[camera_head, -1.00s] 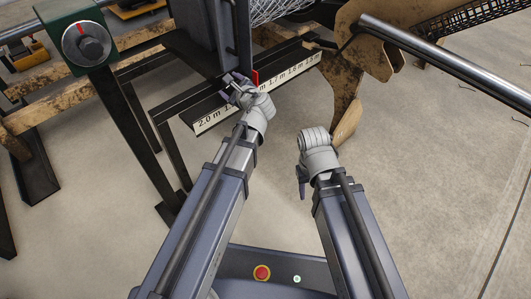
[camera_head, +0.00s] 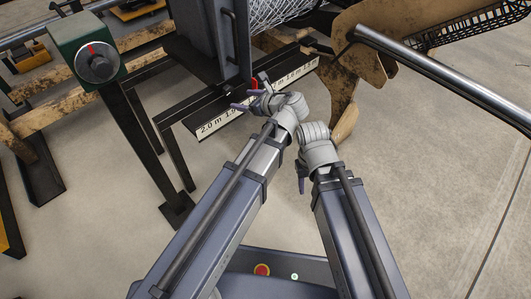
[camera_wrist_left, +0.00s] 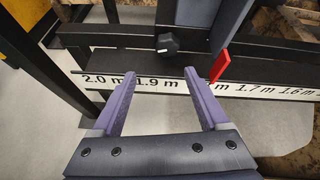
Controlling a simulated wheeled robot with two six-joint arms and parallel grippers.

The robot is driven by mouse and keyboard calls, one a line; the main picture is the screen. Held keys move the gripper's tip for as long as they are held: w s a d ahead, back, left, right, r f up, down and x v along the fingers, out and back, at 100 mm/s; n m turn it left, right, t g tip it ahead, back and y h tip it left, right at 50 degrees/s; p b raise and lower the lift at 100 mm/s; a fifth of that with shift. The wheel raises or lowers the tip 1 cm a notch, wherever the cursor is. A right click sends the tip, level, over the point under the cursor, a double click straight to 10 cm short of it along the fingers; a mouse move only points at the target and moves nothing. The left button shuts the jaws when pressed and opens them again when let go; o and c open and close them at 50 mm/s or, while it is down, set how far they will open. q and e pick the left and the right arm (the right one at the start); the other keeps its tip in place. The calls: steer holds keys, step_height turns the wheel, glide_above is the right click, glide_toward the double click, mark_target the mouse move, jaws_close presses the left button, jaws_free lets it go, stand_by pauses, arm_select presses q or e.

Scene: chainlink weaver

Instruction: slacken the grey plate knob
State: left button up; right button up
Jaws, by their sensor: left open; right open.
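A dark lobed knob (camera_wrist_left: 167,43) sits on the dark rail at the foot of the grey plate (camera_wrist_left: 233,22) in the left wrist view. The plate (camera_head: 203,42) stands upright in the head view, where I cannot make out the knob. My left gripper (camera_wrist_left: 160,73) is open and empty, its purple fingers below and to either side of the knob, apart from it. In the head view the left gripper (camera_head: 245,99) is in front of the scale strip, fingers pointing left. My right gripper (camera_head: 301,184) is open, mostly hidden by its wrist.
A white scale strip (camera_wrist_left: 153,86) runs along the rail, with a red pointer (camera_wrist_left: 220,66) beside the plate. A green box with a dial (camera_head: 97,63) stands left on a post. A steel tube (camera_head: 440,78) and wire mesh (camera_head: 275,10) lie right and behind.

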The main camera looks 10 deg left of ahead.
arm_select(q)
steer(key=s+d+f+n+g+h+p, duration=0.2)
steer(key=s+d+n+g+h+p, duration=0.1)
steer(key=s+n, duration=0.6)
steer(key=s+d+f+n+g+h+p, duration=0.1)
steer(key=s+d+n+g+h+p, duration=0.3)
steer(key=s+n, duration=0.5)
steer(key=shift+s+d+f+h, duration=0.35)
steer(key=shift+s+d+h, duration=0.15)
steer(key=shift+d, duration=0.75)
arm_select(e)
step_height(320, 180, up, 8)
arm_select(q)
steer(key=shift+w, duration=0.1)
